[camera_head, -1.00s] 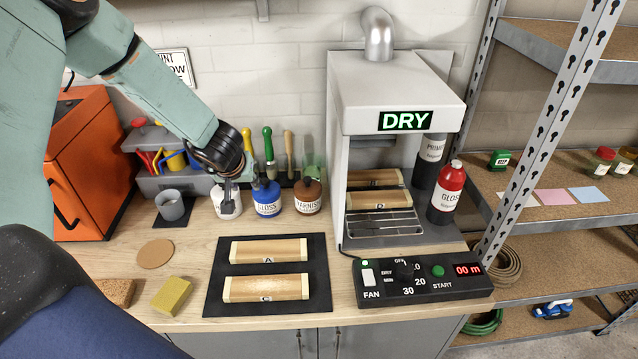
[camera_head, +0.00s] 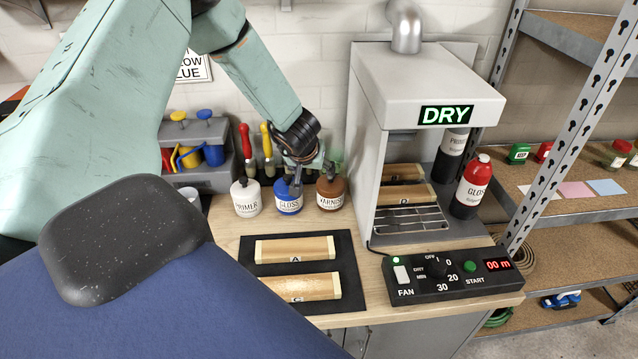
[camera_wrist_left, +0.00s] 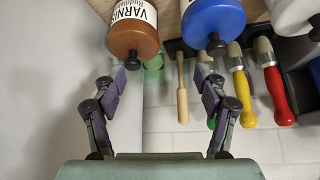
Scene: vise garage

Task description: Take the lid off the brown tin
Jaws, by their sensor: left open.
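The brown varnish tin (camera_head: 331,186) stands at the back of the workbench, to the right of the blue gloss tin (camera_head: 289,203). In the wrist view the brown tin (camera_wrist_left: 133,40) is at the upper left, with a dark knob on its brown top; the lid is on. My left gripper (camera_head: 296,180) hangs over the blue tin, just left of the brown one. In the wrist view its fingers (camera_wrist_left: 163,88) are apart and empty, and the brown tin lies above and left of the middle between them. My right gripper is not in view.
A white primer tin (camera_head: 246,199) stands left of the blue one. The drying cabinet (camera_head: 425,85) rises close to the right of the brown tin. A dark mat (camera_head: 345,260) with two wooden blocks lies in front.

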